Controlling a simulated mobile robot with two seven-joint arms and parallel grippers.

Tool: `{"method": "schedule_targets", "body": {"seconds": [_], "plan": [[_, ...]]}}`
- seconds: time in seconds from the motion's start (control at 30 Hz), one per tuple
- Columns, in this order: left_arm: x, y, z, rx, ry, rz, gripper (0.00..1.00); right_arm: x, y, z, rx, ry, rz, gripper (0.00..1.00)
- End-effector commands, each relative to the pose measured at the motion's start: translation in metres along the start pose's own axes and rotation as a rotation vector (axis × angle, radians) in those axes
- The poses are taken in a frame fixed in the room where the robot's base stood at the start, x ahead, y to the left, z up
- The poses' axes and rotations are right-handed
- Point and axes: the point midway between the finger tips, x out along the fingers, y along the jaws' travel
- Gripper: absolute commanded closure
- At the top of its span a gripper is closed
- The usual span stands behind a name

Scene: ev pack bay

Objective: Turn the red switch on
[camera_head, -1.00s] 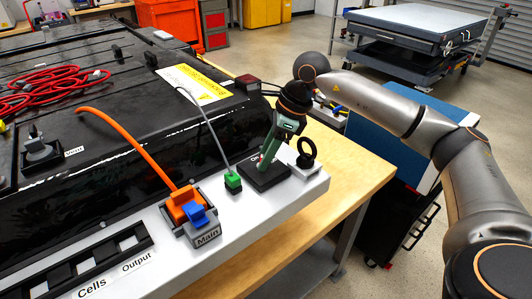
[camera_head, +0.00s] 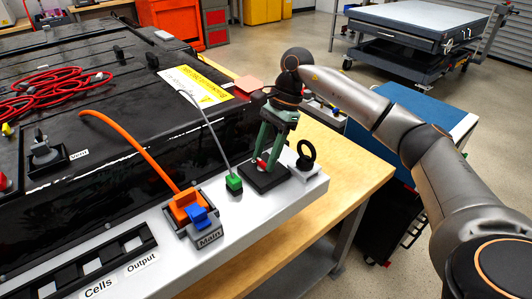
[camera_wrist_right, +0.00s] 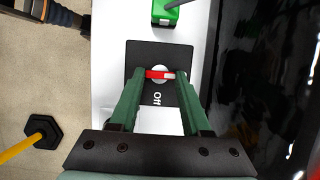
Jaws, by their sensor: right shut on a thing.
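The red switch (camera_wrist_right: 160,74) is a small red bar with a pale centre on a black square plate (camera_wrist_right: 142,54). An "Off" label shows on the plate in the right wrist view. My right gripper (camera_wrist_right: 160,75) has its green fingers at the two ends of the bar and is shut on it. The bar lies across the gap between the fingers. In the head view the right gripper (camera_head: 268,162) points down over the plate, and a bit of red switch (camera_head: 262,163) shows between the fingers. My left gripper is in neither view.
A green connector (camera_head: 234,184) with a grey cable stands close left of the plate. A black ring on a white block (camera_head: 306,156) stands close right. An orange and blue Main connector (camera_head: 196,212) sits further left. The black battery pack (camera_head: 120,180) lies behind.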

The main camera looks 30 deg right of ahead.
Motion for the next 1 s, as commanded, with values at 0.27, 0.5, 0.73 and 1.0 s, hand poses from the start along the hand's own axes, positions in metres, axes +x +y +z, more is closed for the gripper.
{"method": "schedule_targets", "body": {"seconds": [0.27,0.5,0.73,1.0], "plan": [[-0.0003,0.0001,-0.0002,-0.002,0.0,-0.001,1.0,-0.0009,-0.0007,0.0,-0.025,0.002,0.007,1.0],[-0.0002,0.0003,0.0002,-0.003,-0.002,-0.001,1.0,-0.0009,-0.0007,0.0,-0.025,0.002,0.007,1.0],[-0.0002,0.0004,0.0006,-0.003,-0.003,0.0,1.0,-0.0006,-0.0005,0.0,-0.024,0.001,0.007,0.31],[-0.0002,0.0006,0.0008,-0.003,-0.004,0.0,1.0,-0.0002,-0.0003,-0.0001,-0.023,0.001,0.008,0.22]]}}
